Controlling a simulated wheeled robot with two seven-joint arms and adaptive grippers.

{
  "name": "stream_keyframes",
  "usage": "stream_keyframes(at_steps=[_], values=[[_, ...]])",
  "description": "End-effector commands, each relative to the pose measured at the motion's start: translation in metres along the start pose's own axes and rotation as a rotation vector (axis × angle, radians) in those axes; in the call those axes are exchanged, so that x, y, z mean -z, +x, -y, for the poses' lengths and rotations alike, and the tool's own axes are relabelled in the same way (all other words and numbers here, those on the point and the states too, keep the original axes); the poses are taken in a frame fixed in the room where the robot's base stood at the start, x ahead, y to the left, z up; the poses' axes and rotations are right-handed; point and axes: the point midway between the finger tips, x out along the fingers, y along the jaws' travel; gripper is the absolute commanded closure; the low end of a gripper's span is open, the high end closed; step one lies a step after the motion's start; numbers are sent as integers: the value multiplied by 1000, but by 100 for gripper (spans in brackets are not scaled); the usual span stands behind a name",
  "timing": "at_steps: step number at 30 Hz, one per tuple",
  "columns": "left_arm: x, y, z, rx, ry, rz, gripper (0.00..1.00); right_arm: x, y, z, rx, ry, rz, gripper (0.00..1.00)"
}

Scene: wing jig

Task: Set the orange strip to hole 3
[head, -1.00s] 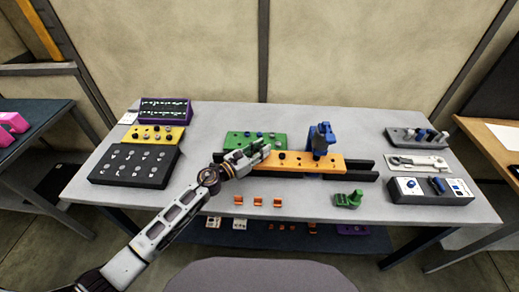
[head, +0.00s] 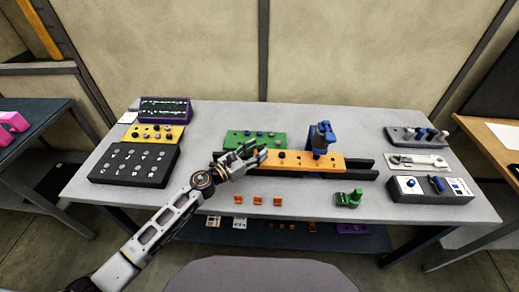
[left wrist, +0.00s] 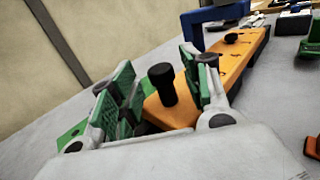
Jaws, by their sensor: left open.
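The orange strip (head: 300,161) lies lengthwise on a dark rail (head: 358,173) in the middle of the table. Black knobs stand on it. It also shows in the left wrist view (left wrist: 232,58), with a row of small dark holes along its top. My left gripper (head: 255,153) is at the strip's left end. In the left wrist view my left gripper (left wrist: 165,95) is open, its green-padded fingers on either side of a black knob (left wrist: 162,84) at the near end, with visible gaps. Hole numbers are not readable. My right gripper is not in view.
A blue clamp (head: 320,139) stands over the strip. A green block (head: 256,138) is behind it. Small orange pieces (head: 259,201) and a green part (head: 349,199) lie in front. Dark and yellow trays are left, grey fixtures right. The table's front edge is mostly clear.

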Motion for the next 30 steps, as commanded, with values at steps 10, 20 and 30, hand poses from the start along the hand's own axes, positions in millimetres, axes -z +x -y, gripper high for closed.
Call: stream_keyframes(at_steps=[10, 20, 30], values=[[1, -34, 1, 2, 1, -1, 53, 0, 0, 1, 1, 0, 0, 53], [1, -62, 1, 2, 0, -2, 53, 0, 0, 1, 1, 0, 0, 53], [1, -88, 1, 2, 0, -1, 53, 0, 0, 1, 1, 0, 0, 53]])
